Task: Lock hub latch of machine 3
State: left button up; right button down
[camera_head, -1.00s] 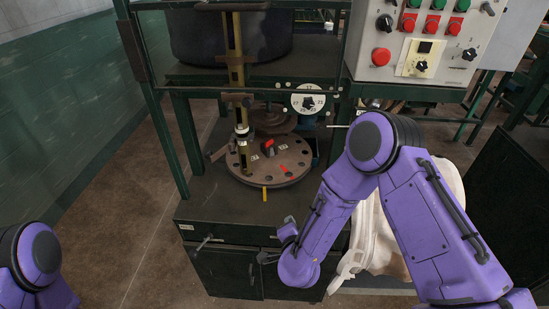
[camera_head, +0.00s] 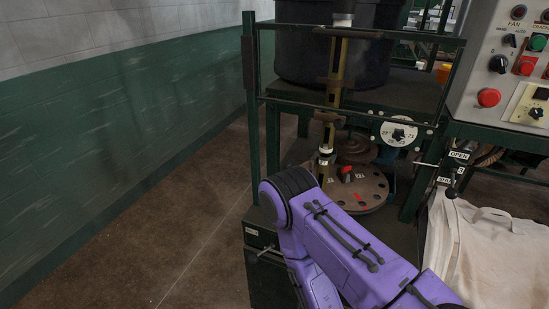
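A dark round hub plate (camera_head: 372,195) with holes around its rim sits low in the green machine frame. A red-topped knob (camera_head: 345,169) stands on the plate, and a small red mark or lever (camera_head: 358,197) lies on its front part. I cannot tell which of these is the hub latch, or its state. A brass-coloured upright post (camera_head: 335,80) stands at the plate's left side. My purple arm comes in from the lower right and covers the plate's front left edge. Neither of my grippers shows; that arm's lower end runs out of the bottom of the picture.
A dial (camera_head: 399,132) sits behind the plate. A sign marked OPEN and 3 (camera_head: 460,163) hangs at right beside a black-knobbed lever (camera_head: 452,191). A control panel (camera_head: 508,75) is upper right, above a pale bag (camera_head: 490,250). The floor (camera_head: 150,240) at left is clear.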

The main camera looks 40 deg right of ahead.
aim_at(348, 167)
jog(key=u, duration=0.45)
jog(key=i, duration=3.2)
jog(key=z, duration=2)
jog(key=i, duration=1.7)
jog(key=z, duration=4.05)
